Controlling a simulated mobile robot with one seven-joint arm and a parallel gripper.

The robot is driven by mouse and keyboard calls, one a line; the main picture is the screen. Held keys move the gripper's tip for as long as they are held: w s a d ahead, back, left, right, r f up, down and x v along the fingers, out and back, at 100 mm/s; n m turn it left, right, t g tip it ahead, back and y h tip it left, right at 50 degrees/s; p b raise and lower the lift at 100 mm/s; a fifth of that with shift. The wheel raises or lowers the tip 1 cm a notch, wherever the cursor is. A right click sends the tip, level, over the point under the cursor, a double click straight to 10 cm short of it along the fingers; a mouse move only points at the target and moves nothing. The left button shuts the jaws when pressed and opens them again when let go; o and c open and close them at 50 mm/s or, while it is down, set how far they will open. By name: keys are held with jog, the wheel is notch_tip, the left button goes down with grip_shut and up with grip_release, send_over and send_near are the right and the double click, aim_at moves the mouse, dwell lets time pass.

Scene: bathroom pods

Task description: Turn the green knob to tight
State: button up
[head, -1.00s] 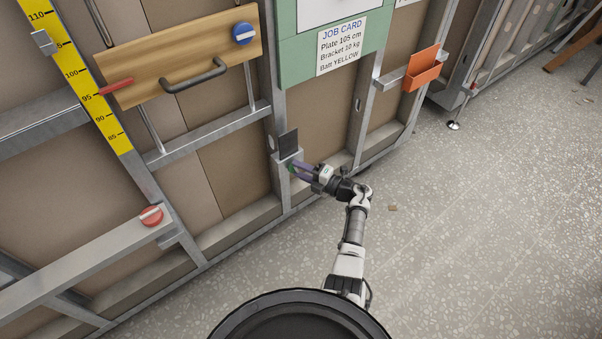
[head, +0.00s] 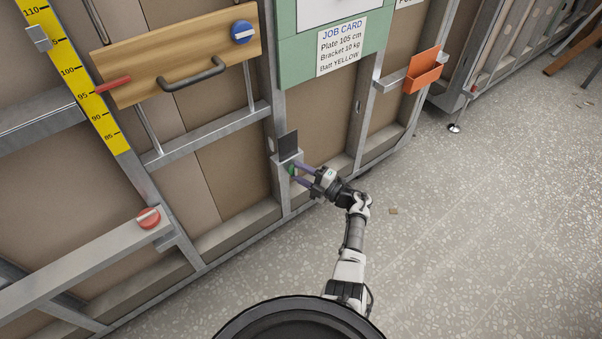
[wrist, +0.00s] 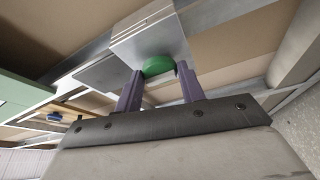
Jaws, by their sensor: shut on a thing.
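The green knob (head: 292,170) sits on a grey metal bracket low on the wall frame, below a small dark plate. My gripper (head: 299,174) reaches it from the right, with one purple finger above the other. In the wrist view the knob (wrist: 158,67) lies between the two finger ends, and my gripper (wrist: 160,75) is shut on it. The knob's front is partly hidden, and I see no mark on it that shows its setting.
A dark square plate (head: 288,144) is just above the knob. A red knob (head: 148,218) is on a rail at left, and a blue knob (head: 242,33) is on a wooden board (head: 180,55). An orange holder (head: 423,73) is at right. The floor around my arm is mostly clear.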

jog(key=o, duration=1)
jog(key=b+v, duration=0.1)
jog(key=v, duration=1.3)
jog(key=shift+a, duration=0.1)
